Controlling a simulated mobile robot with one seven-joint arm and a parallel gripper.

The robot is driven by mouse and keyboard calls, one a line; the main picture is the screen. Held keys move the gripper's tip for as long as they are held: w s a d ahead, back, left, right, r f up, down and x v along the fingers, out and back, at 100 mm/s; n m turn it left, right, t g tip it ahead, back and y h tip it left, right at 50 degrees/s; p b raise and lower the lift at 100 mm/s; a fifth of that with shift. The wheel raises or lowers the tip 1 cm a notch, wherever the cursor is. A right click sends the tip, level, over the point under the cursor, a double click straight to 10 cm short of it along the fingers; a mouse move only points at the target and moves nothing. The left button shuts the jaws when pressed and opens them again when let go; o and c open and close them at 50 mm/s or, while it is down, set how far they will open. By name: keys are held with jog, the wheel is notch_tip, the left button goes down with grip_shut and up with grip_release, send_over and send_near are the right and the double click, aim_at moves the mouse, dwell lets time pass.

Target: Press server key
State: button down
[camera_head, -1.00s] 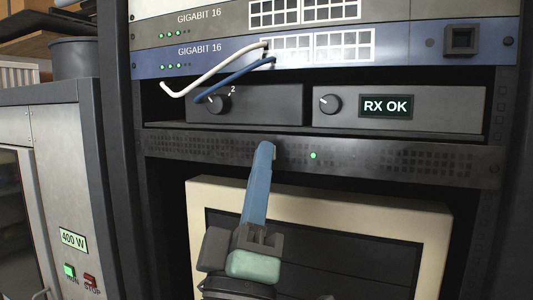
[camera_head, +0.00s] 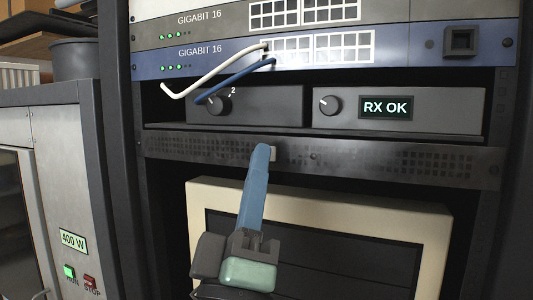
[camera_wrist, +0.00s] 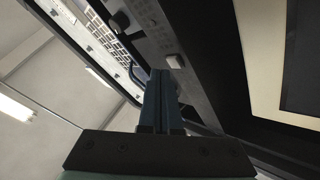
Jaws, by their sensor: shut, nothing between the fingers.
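The server is the dark perforated panel (camera_head: 400,161) below the shelf units in the head view. Its small pale key (camera_head: 273,154) shows just right of my fingertip, partly hidden by it. The small lamp (camera_head: 313,156) right of the key is dark. My gripper (camera_head: 263,148) is shut and empty, with its blue fingers pointing up at the panel beside the key. In the wrist view the key (camera_wrist: 175,61) stands out from the panel just beyond and right of the fingertips (camera_wrist: 160,73). The fingertips look apart from the key there.
Above the server are two knob boxes, one with an RX OK display (camera_head: 385,107), and a blue GIGABIT 16 switch (camera_head: 225,57) with a white and a blue cable. A cream-framed monitor (camera_head: 330,199) sits below. A grey cabinet with RUN and STOP buttons (camera_head: 90,282) stands left.

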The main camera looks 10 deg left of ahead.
jog(key=shift+s, duration=0.1)
jog(key=shift+s+a, duration=0.25)
jog(key=shift+s, duration=0.7)
jog(key=shift+s+a, duration=0.3)
jog(key=shift+s, duration=0.65)
jog(key=shift+s+a, duration=0.25)
jog(key=shift+s, duration=0.7)
jog(key=s+d+r+m+y+b, duration=0.1)
jog(key=s+d+r+m+b, duration=0.2)
jog(key=m, duration=0.8)
jog(key=d+b, duration=0.2)
jog(key=d, duration=0.2)
jog(key=shift+s+d+m, duration=0.3)
jog(key=shift+f, duration=0.1)
